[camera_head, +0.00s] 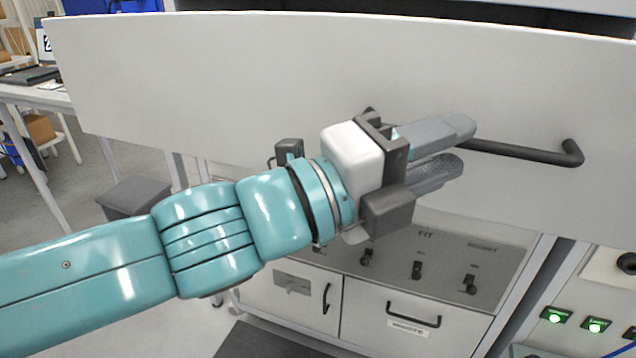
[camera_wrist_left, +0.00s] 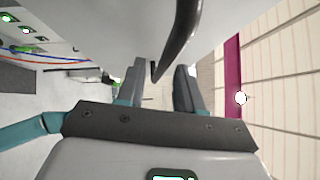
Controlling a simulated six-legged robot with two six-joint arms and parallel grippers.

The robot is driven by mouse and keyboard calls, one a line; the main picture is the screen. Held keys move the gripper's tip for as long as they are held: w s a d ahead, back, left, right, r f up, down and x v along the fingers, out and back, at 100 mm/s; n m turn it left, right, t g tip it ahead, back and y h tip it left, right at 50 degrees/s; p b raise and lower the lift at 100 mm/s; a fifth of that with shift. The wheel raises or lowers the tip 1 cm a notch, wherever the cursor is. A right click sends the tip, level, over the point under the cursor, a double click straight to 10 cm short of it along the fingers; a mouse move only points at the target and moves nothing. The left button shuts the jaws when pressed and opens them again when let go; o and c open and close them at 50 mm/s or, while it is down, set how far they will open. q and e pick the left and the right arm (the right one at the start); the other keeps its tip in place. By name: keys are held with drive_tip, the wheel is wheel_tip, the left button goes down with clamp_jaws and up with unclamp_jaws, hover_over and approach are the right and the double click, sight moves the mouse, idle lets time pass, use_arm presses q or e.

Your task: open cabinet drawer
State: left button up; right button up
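The wide white drawer front (camera_head: 250,75) fills the upper part of the head view. A dark gap shows behind its top edge. Its black bar handle (camera_head: 525,151) runs across the right half, and part of it is hidden behind my left gripper. My left gripper (camera_head: 457,148) is at the handle, with one grey finger above the bar and one below. In the left wrist view the handle (camera_wrist_left: 180,38) reaches down between the two fingers, which stand apart with space around the bar. I cannot tell whether either finger touches it. My right gripper is in neither view.
Below are a grey switch panel (camera_head: 440,262) and smaller cabinet fronts with black handles (camera_head: 413,313). Green-lit buttons (camera_head: 595,324) are at the lower right. A grey bin (camera_head: 135,197) and a table (camera_head: 38,95) stand at the left. Floor is clear between them.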

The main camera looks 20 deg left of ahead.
use_arm(q)
drive_tip(key=p+v, duration=0.3)
drive_tip(key=v, duration=1)
drive_tip(key=shift+s, duration=0.15)
drive_tip(key=shift+a, duration=0.2)
